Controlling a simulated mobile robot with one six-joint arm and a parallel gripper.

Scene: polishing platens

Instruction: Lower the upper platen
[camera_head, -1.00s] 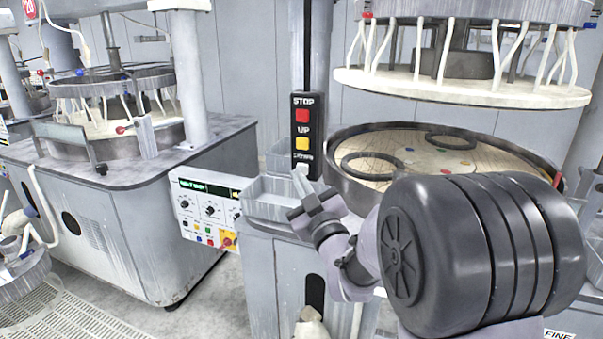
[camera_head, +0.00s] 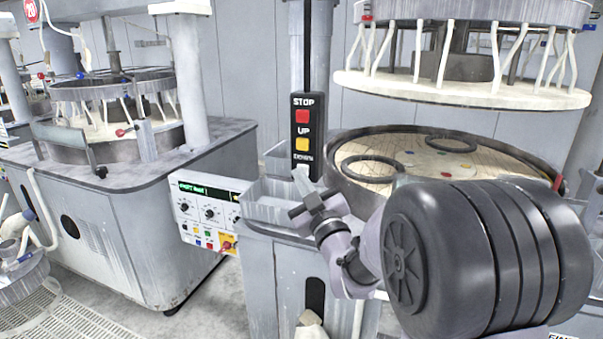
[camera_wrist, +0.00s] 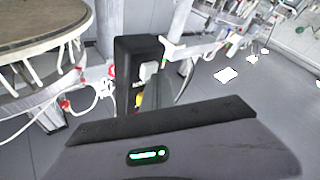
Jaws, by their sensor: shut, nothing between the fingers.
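The upper platen (camera_head: 455,88) hangs raised, with a clear gap above the lower platen (camera_head: 470,160), in the head view. The black control box (camera_head: 303,135) on the column carries a red STOP button (camera_head: 302,116), a yellow UP button (camera_head: 302,145) and a pale lowest button, partly hidden by my gripper. My gripper (camera_head: 300,182) is shut and empty, its fingertips just in front of the box's lower end; I cannot tell whether they touch the lowest button. In the wrist view the box (camera_wrist: 135,75) shows a pale button (camera_wrist: 148,70) beyond the gripper.
A grey tray (camera_head: 270,205) lies just below my gripper. A white control panel (camera_head: 207,210) with knobs is left of it. Another polishing machine (camera_head: 110,180) stands at the left. Rings (camera_head: 372,168) lie on the lower platen. Floor shows between the machines.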

